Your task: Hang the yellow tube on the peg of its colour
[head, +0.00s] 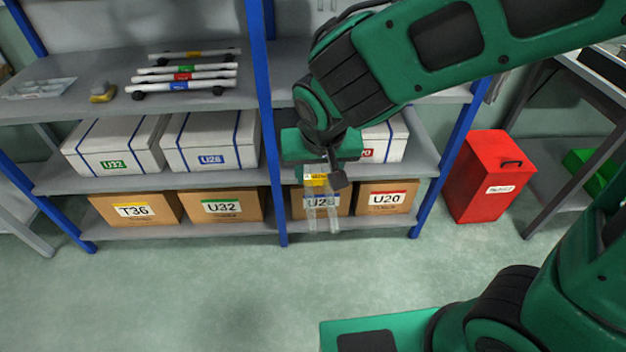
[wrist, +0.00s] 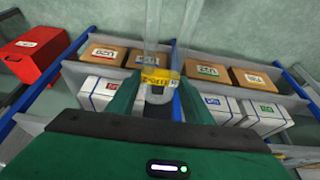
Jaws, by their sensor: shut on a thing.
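The yellow tube (head: 316,180) is a clear piece with a yellow band and two clear legs hanging down below it. In the wrist view the yellow tube (wrist: 157,76) sits between my two fingers, its clear legs reaching to the top edge. My gripper (head: 322,172) is shut on it at the banded end, in front of the shelving and apart from it. The gripper also shows in the wrist view (wrist: 155,98). I see no coloured pegs in either view.
A grey shelf rack (head: 60,184) with blue posts holds labelled white boxes (head: 115,146) and brown cartons (head: 225,206). White rods with coloured bands (head: 182,79) lie on the upper shelf. A red bin (head: 487,178) stands at right. The floor in front is clear.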

